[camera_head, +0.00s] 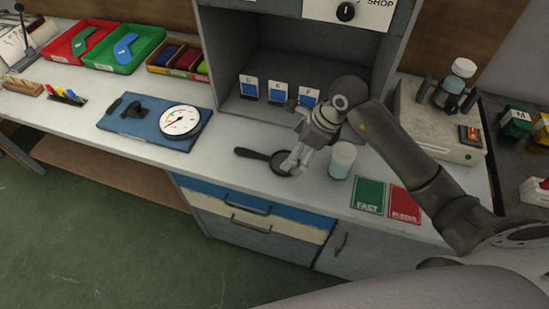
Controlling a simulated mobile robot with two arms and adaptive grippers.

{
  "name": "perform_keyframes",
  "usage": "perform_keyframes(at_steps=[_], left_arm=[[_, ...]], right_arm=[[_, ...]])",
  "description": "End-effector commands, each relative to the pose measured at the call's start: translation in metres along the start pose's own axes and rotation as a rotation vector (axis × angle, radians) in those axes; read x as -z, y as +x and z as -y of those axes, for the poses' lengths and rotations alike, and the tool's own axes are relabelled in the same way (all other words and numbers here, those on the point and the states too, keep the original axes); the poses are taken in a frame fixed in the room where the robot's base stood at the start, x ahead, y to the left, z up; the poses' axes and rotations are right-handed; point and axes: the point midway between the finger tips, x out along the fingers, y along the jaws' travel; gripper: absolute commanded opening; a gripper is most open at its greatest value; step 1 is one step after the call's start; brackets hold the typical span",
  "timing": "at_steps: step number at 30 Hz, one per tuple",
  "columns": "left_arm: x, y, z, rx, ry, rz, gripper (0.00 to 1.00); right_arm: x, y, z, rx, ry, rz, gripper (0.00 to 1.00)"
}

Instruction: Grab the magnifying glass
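The magnifying glass (252,153) lies on the light grey worktop near its front edge, its dark handle pointing left and its round rim to the right. My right gripper (292,166) reaches down from the right, with its fingers at the rim and partly covering it. Whether the fingers touch or close on the rim is too small to tell. My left gripper is not in view.
A cup (342,160) of pale blue liquid stands just right of my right gripper. Green (368,194) and red (404,204) cards lie farther right. A blue board (118,124) with a round dial (180,121) lies left. Small labelled cards (277,92) stand in the recess behind.

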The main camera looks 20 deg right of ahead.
Motion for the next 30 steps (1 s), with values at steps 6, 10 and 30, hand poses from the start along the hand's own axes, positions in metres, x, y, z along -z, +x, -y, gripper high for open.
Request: perform_keyframes(at_steps=[6,10,30], left_arm=[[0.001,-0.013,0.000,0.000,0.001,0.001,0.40],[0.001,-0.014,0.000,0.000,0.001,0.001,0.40],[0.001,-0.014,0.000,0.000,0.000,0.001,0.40]], right_arm=[[-0.003,0.028,-0.004,-0.007,0.003,0.001,0.99],[-0.002,0.045,-0.003,-0.004,0.002,0.001,0.99],[-0.001,0.050,-0.002,-0.001,0.000,0.001,0.51]])
